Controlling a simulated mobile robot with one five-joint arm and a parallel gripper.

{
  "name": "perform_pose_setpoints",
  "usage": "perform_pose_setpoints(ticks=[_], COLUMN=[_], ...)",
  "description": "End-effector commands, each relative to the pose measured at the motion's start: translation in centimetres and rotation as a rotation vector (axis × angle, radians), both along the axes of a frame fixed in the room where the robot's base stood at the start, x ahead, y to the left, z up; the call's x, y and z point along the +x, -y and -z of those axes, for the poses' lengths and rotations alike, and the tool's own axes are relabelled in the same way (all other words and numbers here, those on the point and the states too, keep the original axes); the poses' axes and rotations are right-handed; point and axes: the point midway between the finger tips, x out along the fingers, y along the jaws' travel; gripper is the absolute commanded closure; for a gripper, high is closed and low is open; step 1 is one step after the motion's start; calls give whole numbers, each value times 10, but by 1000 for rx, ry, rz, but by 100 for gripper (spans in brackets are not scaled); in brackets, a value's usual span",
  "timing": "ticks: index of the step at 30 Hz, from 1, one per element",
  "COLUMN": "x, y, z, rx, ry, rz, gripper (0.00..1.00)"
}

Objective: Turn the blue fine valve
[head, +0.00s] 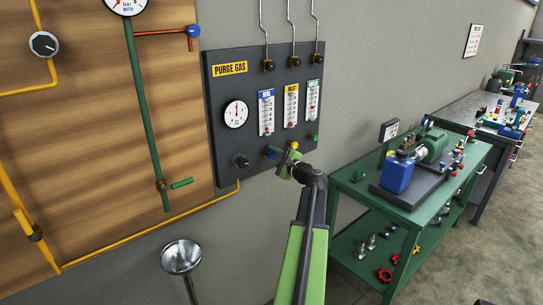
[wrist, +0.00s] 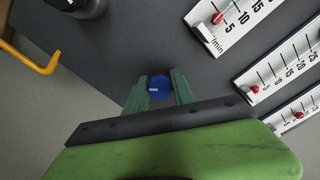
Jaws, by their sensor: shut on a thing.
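The blue fine valve (wrist: 159,87) is a small round blue knob with a pale mark on its face, on the dark purge gas panel (head: 225,80). In the wrist view it sits between the two green fingers of my gripper (wrist: 157,90), which are shut on it. In the head view my gripper (head: 278,157) reaches the lower part of the panel, and a bit of blue shows at its tips. Most of the knob is hidden there.
A yellow knob (head: 293,145) and a green knob (head: 314,138) sit just right of my gripper. A black knob (head: 241,161) is to its left. Flow meters (head: 266,112) and a round gauge (head: 236,114) are above. A green bench (head: 350,190) stands at right.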

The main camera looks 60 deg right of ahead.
Motion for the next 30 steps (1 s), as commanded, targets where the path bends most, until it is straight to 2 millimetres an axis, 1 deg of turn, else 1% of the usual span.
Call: perform_pose_setpoints(ticks=[8, 14, 30], x=[-1, -1, -1], y=[0, 0, 0], z=[0, 1, 1], rx=[-30, -126, -571], ry=[-11, -43, -192], rz=[-1, 0, 0], gripper=[100, 100, 100])
